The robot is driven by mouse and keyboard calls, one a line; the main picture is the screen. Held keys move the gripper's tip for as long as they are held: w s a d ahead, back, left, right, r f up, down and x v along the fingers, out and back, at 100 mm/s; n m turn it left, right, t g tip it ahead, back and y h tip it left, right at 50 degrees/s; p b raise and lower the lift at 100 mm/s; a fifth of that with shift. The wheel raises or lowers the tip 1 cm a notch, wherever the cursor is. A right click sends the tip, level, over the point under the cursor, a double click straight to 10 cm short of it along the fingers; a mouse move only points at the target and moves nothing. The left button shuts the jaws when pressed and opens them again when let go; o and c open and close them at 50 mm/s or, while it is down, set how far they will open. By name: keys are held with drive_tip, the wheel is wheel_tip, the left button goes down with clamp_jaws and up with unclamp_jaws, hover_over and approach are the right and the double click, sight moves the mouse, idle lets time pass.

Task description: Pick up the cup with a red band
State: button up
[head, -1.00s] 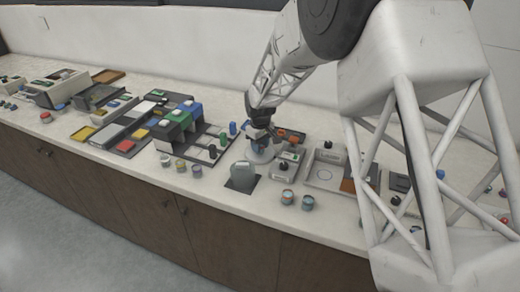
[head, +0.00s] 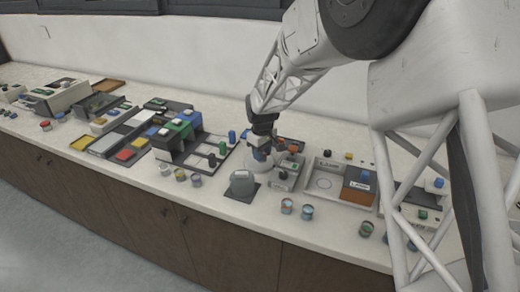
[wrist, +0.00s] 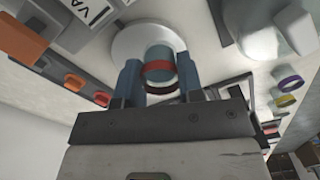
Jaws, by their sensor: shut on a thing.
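The cup with a red band (wrist: 159,68) is a small grey-blue cup, seen in the wrist view between the two blue fingers of my gripper (wrist: 158,78). The fingers are shut on its sides. A white round base (wrist: 122,45) lies behind the cup; I cannot tell whether the cup touches it. In the head view my gripper (head: 262,153) points down at this white base (head: 256,164), and the fingers mostly hide the cup.
A grey jug-like block (head: 242,183) on a dark mat stands in front of my gripper. Several banded cups stand along the front, including a purple-banded cup (wrist: 291,84) and a yellow-banded cup (wrist: 285,100). A tray (head: 325,181) is to the right, dark racks (head: 178,146) to the left.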

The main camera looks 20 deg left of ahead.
drive_tip(key=s+d, duration=0.2)
drive_tip(key=s, duration=0.1)
drive_tip(key=s+d, duration=0.2)
drive_tip(key=s, duration=0.1)
drive_tip(key=s+d+r, duration=0.1)
drive_tip(key=s+d, duration=0.1)
drive_tip(key=s, duration=0.1)
drive_tip(key=shift+s+d, duration=0.25)
drive_tip(key=shift+d, duration=0.1)
drive_tip(key=shift+w+a, duration=0.1)
drive_tip(key=shift+w, duration=0.05)
idle(0.4)
